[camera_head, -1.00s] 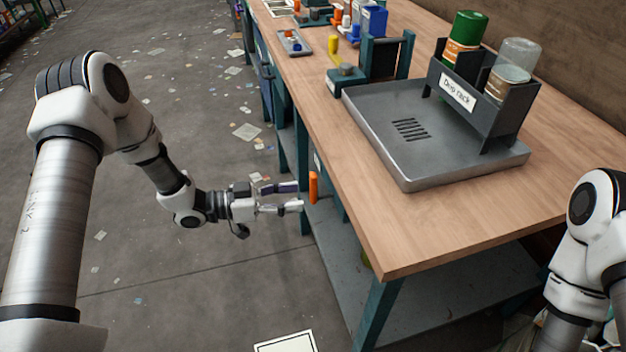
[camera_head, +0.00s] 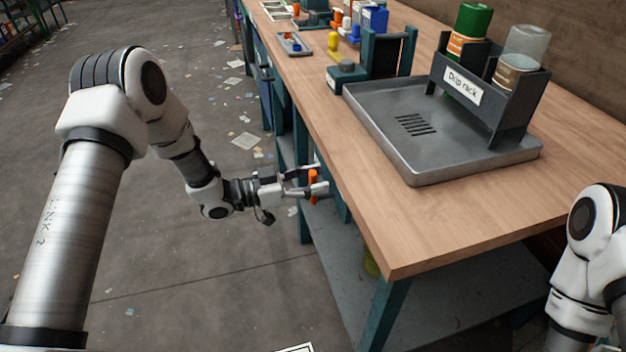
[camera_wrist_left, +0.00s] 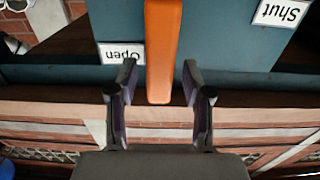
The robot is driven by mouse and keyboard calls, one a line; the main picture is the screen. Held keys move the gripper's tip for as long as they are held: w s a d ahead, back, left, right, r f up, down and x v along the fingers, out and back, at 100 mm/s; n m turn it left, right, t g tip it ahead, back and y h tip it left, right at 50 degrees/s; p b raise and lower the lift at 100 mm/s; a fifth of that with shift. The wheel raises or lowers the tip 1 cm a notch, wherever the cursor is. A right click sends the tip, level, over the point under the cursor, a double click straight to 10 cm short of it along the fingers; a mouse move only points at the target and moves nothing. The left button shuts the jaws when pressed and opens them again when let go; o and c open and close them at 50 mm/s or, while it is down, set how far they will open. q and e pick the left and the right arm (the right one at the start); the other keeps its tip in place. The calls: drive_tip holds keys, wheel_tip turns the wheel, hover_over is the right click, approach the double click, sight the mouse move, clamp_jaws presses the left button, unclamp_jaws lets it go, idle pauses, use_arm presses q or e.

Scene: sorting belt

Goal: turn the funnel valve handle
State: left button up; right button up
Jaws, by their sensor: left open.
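The orange valve handle (camera_head: 313,184) is at the left side of the bench, below the tabletop edge. It is a long bar and also shows in the left wrist view (camera_wrist_left: 162,50), in front of a teal panel. My left gripper (camera_head: 322,180) is open, with its fingers on either side of the handle. In the left wrist view the open fingers (camera_wrist_left: 158,82) flank the handle's end, with gaps visible on both sides. An "Open" label (camera_wrist_left: 122,53) is left of the handle there and a "Shut" label (camera_wrist_left: 282,12) is at upper right. The funnel itself cannot be made out.
The wooden bench (camera_head: 430,225) is right of my left gripper. The floor at left is open.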

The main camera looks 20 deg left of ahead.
use_arm(q)
clamp_jaws()
